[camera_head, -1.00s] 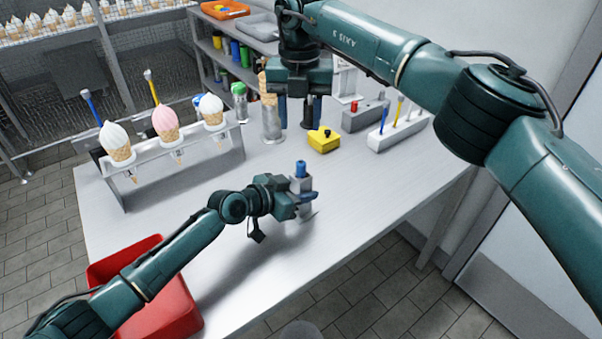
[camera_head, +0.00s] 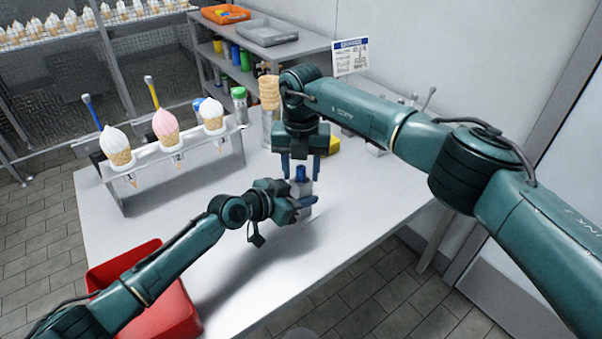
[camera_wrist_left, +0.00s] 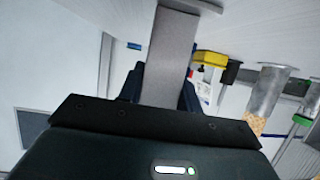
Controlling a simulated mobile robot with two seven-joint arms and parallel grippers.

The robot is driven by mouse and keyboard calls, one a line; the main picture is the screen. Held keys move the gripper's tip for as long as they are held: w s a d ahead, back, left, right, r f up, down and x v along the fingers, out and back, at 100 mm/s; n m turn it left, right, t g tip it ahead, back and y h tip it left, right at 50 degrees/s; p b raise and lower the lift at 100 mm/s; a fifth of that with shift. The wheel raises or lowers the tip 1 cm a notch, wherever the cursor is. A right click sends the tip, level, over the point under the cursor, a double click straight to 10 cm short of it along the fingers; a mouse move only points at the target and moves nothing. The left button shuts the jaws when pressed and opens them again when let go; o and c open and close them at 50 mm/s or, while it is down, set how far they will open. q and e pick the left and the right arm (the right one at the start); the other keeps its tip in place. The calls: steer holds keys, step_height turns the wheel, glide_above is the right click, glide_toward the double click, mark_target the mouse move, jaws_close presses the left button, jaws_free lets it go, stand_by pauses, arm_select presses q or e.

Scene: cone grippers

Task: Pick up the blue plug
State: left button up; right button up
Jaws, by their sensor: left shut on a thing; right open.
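The blue plug (camera_head: 300,173) stands upright in the top of a grey holder (camera_head: 303,186). My left gripper (camera_head: 303,202) is shut on the grey holder and keeps it just above the table or on it; I cannot tell which. The grey holder also fills the jaws in the left wrist view (camera_wrist_left: 170,60). My right gripper (camera_head: 301,168) points down with its jaws open, one finger on each side of the blue plug in the picture. Whether the fingers touch the plug is not clear.
A white rack (camera_head: 178,158) with several ice cream cones stands at the left of the table. A red bin (camera_head: 172,315) is at the front left. A yellow block (camera_head: 333,146) sits behind my right gripper, partly hidden. The table's right front is clear.

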mark_target(301, 167)
steer(key=shift+c, duration=0.5)
jaws_close()
steer(key=shift+r, duration=0.1)
step_height(301, 167, up, 10)
steer(key=shift+f, duration=0.1)
arm_select(q)
steer(key=o, duration=1.2)
